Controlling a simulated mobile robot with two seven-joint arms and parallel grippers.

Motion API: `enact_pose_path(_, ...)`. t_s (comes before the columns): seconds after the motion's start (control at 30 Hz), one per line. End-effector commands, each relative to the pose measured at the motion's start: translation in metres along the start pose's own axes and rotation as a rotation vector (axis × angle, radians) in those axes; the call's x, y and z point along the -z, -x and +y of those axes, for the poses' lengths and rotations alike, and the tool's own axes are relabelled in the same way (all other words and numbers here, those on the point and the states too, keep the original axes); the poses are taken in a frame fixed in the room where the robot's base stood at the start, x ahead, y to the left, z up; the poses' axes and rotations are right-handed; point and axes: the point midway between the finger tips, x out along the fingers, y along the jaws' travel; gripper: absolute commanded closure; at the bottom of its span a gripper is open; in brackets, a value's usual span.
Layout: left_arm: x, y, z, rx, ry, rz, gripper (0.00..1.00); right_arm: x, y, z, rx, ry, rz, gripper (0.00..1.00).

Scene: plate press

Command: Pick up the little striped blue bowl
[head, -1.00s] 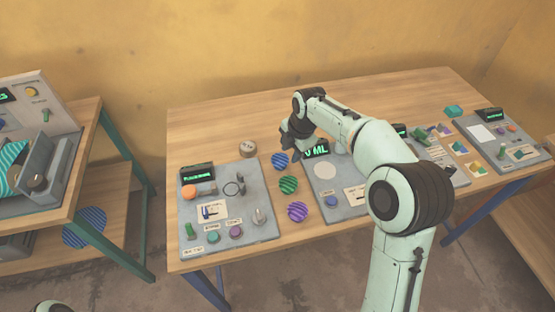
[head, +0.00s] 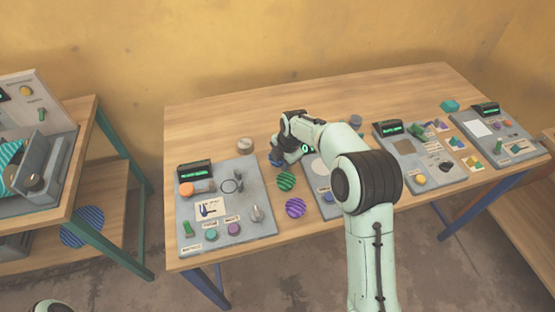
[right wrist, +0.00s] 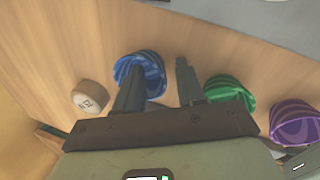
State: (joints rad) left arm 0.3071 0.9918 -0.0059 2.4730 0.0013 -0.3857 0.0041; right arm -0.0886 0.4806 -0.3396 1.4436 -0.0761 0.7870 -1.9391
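The little striped blue bowl (right wrist: 153,78) shows in the right wrist view. In the head view only a bit of the blue bowl (head: 274,161) shows beside my right gripper (head: 281,157). In the wrist view my right gripper (right wrist: 159,65) has its two fingers apart. One finger covers the left part of the blue bowl and the other stands just past its right side, with the bowl's right part in the gap. I cannot tell whether a finger touches it. My left gripper is not in view.
A striped green bowl (head: 286,181) and a striped purple bowl (head: 295,208) stand close by in a row. A round wooden piece (head: 245,144) is to the left. Control panels (head: 266,228) flank the row on the table (head: 215,110).

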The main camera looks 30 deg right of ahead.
Motion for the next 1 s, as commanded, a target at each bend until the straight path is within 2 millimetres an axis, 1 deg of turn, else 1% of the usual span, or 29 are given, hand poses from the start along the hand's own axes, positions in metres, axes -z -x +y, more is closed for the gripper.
enact_pose_path(0.03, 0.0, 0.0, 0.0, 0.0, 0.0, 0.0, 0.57, 0.0, 0.0, 0.0, 0.0, 0.0, 0.0, 0.61)
enact_pose_path(0.07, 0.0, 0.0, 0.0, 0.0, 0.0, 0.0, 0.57, 0.0, 0.0, 0.0, 0.0, 0.0, 0.0, 0.68)
enact_pose_path(0.1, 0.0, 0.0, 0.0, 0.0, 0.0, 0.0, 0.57, 0.0, 0.0, 0.0, 0.0, 0.0, 0.0, 0.81)
enact_pose_path(0.17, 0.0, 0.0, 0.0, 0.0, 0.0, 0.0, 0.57, 0.0, 0.0, 0.0, 0.0, 0.0, 0.0, 1.0)
enact_pose_path(0.57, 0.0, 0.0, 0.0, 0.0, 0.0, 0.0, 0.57, 0.0, -0.001, -0.001, 0.004, 0.001, 0.001, 1.0)
enact_pose_path(0.73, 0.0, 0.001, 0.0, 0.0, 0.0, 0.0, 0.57, 0.001, 0.004, 0.0, 0.004, 0.001, 0.001, 1.0)
enact_pose_path(0.87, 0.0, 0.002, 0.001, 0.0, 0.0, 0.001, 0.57, 0.0, 0.018, 0.004, 0.0, 0.002, 0.0, 1.0)
enact_pose_path(0.97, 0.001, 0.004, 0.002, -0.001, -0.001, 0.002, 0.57, 0.0, 0.036, 0.01, -0.003, 0.001, 0.001, 1.0)
enact_pose_path(1.0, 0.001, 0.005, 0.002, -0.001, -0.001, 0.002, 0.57, 0.0, 0.045, 0.012, -0.004, 0.001, 0.0, 1.0)
